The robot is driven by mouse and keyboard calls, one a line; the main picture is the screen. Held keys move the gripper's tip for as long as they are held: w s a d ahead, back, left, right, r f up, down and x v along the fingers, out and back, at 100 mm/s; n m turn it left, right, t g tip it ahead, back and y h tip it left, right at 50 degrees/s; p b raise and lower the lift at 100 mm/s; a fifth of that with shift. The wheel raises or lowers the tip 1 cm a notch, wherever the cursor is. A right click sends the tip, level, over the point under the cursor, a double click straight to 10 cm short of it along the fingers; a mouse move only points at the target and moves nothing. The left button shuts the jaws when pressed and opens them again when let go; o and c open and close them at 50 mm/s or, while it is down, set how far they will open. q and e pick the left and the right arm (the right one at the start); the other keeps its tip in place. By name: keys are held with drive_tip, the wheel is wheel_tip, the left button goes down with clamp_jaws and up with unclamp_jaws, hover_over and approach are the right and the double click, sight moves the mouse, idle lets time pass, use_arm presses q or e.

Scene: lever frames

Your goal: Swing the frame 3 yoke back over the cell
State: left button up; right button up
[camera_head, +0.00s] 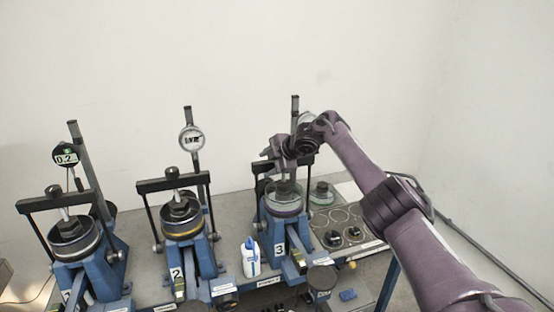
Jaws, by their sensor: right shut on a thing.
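Frame 3 (278,250) is the blue stand marked 3, right of centre. Its cell (284,205) is a round ringed pot with a clear upper part. The dark crossbar of its yoke (302,161) shows above and a little behind the cell, partly hidden by my right gripper. My right gripper (271,161) reaches in from the right and is shut at the yoke's crossbar. The exact contact is hidden by the gripper, and I cannot tell how far the yoke tilts. My left gripper is not in view.
Frame 2 (178,250) and frame 1 (85,275) stand to the left, their yokes over their cells. A white bottle (250,259) stands between frames 2 and 3. A tray (329,216) with round parts lies right of frame 3, under my arm. Dial gauges rise behind.

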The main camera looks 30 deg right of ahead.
drive_tip(key=shift+s+d+r+b, duration=0.2)
drive_tip(key=shift+r+b, duration=0.05)
drive_tip(key=shift+r, duration=0.15)
drive_tip(key=shift+s+d+r+b, duration=0.2)
drive_tip(key=shift+r, duration=0.2)
drive_tip(key=b+v, duration=0.1)
drive_tip(key=v, duration=0.2)
drive_tip(key=b+v, duration=0.1)
drive_tip(key=v, duration=0.1)
drive_tip(key=shift+s+a+r, duration=0.1)
drive_tip(key=shift+s+a, duration=0.05)
drive_tip(key=shift+s, duration=0.45)
